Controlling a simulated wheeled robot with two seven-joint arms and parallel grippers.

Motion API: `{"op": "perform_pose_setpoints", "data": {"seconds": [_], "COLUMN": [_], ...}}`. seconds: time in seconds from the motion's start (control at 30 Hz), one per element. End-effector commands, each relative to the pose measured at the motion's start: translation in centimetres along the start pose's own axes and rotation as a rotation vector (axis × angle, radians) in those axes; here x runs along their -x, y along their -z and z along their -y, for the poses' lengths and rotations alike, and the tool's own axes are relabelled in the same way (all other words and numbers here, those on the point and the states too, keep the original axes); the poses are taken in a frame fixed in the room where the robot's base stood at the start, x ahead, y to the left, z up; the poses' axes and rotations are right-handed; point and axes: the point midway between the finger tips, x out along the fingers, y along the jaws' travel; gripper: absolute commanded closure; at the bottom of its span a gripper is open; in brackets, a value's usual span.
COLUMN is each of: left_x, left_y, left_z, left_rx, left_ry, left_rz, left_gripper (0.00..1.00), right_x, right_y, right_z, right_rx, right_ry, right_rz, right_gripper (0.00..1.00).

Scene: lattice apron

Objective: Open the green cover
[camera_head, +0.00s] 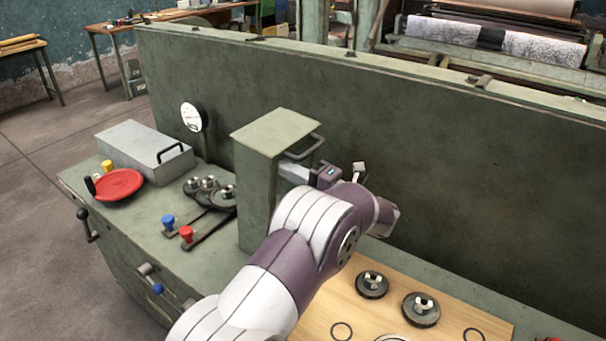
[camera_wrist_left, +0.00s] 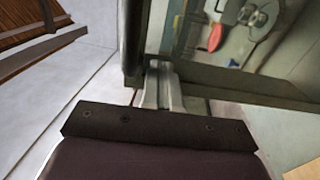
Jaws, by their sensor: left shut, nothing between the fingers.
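The green cover (camera_head: 275,130) is a tall box-like hood with a bar handle (camera_head: 303,147) on its right side, standing upright on the green bench. My left gripper (camera_head: 287,172) reaches in from the right, just below the handle, with its fingertips at the cover's right side and partly hidden. In the left wrist view the shut fingers (camera_wrist_left: 160,84) meet a dark green edge; I cannot tell whether they touch it. Nothing is held. My right gripper is out of view.
A grey box (camera_head: 140,150), a red handwheel (camera_head: 118,185) and blue (camera_head: 168,221) and red (camera_head: 186,234) knobs are left of the cover. A wooden board (camera_head: 450,305) with gears lies at the right. A tall green panel (camera_head: 400,120) stands behind.

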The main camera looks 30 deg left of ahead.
Motion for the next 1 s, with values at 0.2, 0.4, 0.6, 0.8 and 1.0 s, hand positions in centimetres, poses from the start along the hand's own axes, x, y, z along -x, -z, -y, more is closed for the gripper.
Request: {"op": "perform_pose_setpoints", "data": {"seconds": [0.2,0.4,0.6,0.8,1.0], "left_x": [-0.1,-1.1,-6.1,-10.2,-11.4], "left_y": [0.0,0.0,0.1,0.0,0.0], "left_z": [0.0,-0.6,-2.6,-3.3,-3.0], "left_rx": [0.000,0.002,0.002,0.000,0.000], "left_ry": [0.000,0.029,0.169,0.290,0.326], "left_rz": [0.000,-0.005,-0.007,-0.004,0.000], "left_gripper": [1.00,1.00,1.00,1.00,1.00], "right_x": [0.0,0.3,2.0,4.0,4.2], "right_y": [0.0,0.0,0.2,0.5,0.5], "right_z": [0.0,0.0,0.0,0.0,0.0], "right_rx": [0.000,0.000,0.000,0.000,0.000], "right_ry": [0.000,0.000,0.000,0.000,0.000], "right_rz": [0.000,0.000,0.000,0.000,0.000], "right_gripper": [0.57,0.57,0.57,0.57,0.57]}}
